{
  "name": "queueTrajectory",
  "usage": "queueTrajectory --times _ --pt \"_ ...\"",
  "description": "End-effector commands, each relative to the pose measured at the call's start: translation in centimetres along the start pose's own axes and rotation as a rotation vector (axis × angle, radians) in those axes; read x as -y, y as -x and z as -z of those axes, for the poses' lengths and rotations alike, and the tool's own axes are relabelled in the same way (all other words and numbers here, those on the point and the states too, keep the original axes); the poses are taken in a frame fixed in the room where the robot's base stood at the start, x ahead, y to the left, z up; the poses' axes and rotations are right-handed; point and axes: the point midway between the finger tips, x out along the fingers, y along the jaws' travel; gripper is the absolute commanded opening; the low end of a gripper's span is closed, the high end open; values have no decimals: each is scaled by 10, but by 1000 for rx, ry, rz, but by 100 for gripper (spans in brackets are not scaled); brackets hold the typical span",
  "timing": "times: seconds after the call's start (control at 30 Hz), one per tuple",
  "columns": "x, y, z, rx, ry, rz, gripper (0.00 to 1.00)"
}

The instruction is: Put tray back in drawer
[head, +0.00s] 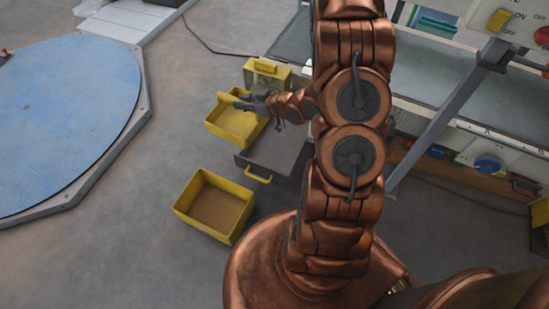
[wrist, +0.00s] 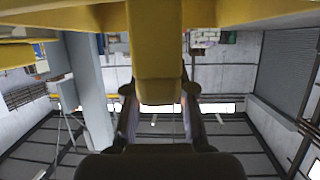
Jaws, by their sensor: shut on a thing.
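A yellow tray (head: 237,124) is beside the upper left of an open dark grey drawer (head: 275,150) in the head view. My gripper (head: 243,103) is shut on this tray at its rim or handle. In the wrist view a yellow part (wrist: 155,45) of it fills the top centre, between the fingers of my gripper (wrist: 158,92). The drawer has a yellow handle (head: 258,176) on its front, and its visible inside looks empty. My arm hides the drawer's right part. I cannot tell whether the tray touches the floor or the drawer.
A second yellow tray (head: 214,207) with brown material stands on the floor below the drawer. A yellow box (head: 266,73) is above the held tray in the picture. A large blue round platform (head: 65,120) lies at left. Floor between it and the trays is clear.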

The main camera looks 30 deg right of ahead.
Motion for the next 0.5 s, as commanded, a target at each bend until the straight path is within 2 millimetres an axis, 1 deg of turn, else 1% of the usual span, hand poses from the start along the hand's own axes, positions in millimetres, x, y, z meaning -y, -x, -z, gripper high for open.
queueTrajectory --times 0.03,0.2,0.27,0.3,0.4,0.5 --pt "2 -5 -35 1 0 8 0" --pt "12 -8 -104 3 12 38 0" --pt "18 -8 -125 0 15 47 0" --pt "22 -9 -140 0 16 53 0" --pt "31 -9 -170 2 21 65 0" --pt "39 -9 -191 1 28 73 0"
